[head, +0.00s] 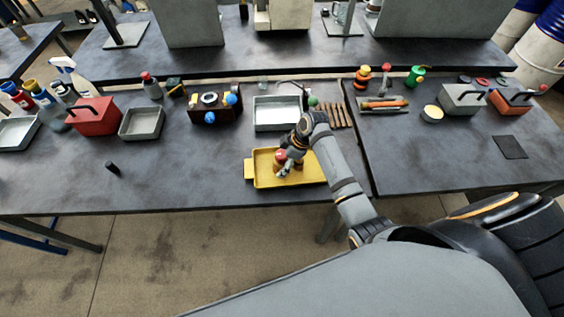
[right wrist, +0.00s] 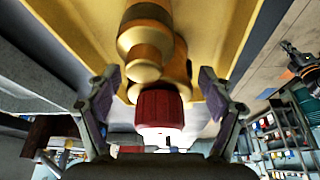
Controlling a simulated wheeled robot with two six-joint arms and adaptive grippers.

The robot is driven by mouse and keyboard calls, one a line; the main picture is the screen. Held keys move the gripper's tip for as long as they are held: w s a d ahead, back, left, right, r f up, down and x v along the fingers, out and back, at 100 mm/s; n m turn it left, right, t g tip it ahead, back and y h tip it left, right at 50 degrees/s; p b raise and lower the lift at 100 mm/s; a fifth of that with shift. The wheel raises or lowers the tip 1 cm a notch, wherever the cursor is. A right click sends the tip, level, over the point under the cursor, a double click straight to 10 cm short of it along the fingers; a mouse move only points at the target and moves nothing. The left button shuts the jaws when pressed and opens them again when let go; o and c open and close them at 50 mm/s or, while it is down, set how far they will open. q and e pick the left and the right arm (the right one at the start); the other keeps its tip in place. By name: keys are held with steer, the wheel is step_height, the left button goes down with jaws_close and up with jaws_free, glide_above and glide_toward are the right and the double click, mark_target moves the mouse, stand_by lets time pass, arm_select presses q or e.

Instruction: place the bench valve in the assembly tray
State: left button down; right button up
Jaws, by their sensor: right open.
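The bench valve, a brass-coloured body (right wrist: 146,45) with a red knob (right wrist: 158,108), is at the yellow assembly tray (head: 318,170). In the head view its red part (head: 281,156) shows over the tray's left half, partly hidden by my gripper. My right gripper (head: 289,167) is low over the tray. In the right wrist view its two fingers (right wrist: 160,78) stand apart on either side of the valve, with gaps showing beside the red knob. Whether the valve's underside rests fully on the tray floor cannot be told. My left gripper is not in view.
A grey metal tray (head: 277,113) stands behind the yellow tray. A wooden block with blue knobs (head: 215,104), a red toolbox (head: 94,117) and a grey bin (head: 142,123) are to the left. A small black cylinder (head: 113,168) stands near the front left. The bench between is clear.

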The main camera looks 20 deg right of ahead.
steer(key=b+v, duration=0.1)
steer(key=v, duration=1)
steer(key=shift+d+r, duration=0.1)
steer(key=shift+r, duration=0.15)
